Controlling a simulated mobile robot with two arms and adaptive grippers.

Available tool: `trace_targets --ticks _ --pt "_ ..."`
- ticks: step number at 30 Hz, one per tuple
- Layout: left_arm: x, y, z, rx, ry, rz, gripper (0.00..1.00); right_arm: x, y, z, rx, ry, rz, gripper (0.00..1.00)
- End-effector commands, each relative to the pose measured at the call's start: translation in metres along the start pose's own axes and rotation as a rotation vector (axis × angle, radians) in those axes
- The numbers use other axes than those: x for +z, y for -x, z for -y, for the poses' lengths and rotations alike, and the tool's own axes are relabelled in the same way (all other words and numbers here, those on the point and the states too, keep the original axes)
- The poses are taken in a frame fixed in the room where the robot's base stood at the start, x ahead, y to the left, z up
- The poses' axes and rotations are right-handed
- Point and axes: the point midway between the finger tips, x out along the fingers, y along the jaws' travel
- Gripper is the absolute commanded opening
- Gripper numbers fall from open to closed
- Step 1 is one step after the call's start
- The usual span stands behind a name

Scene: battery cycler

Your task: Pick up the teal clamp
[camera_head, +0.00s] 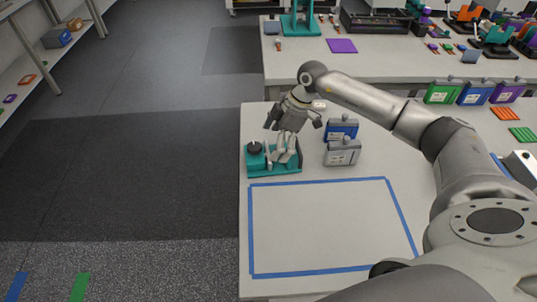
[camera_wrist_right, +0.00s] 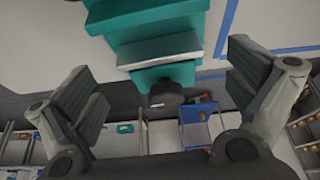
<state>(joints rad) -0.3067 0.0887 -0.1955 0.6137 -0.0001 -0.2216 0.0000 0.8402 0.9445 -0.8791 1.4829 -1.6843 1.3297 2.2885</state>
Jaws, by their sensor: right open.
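The teal clamp (camera_head: 262,170) stands on the white table near its left edge, just above the blue tape outline. It has a black knob at its left end and grey parts on top. My right gripper (camera_head: 293,122) is above and slightly behind the clamp, pointing down. Its fingers are spread and empty. In the right wrist view the teal clamp (camera_wrist_right: 155,50) fills the top centre, between and beyond the open fingers of my right gripper (camera_wrist_right: 168,92). Touching cannot be seen. My left gripper is not in view.
A blue box (camera_head: 342,128) and a grey box (camera_head: 342,152) stand to the right of the clamp. The blue tape rectangle (camera_head: 320,182) in front encloses bare table. Green, blue and purple boxes (camera_head: 442,92) stand farther right. A rear table holds a purple mat (camera_head: 341,46).

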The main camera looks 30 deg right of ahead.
Motion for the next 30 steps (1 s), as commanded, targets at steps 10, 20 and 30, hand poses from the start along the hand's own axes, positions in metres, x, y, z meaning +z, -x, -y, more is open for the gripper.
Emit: trace_targets --ticks 10,20,30 --pt "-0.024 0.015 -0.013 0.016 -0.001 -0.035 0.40 0.003 -0.039 -0.003 0.000 0.000 0.001 1.00" --pt "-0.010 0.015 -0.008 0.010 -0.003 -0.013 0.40 0.003 -0.040 -0.003 0.000 0.000 0.001 0.83" --pt "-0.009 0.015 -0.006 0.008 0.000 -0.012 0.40 0.003 -0.039 -0.002 0.000 0.000 0.000 0.40"
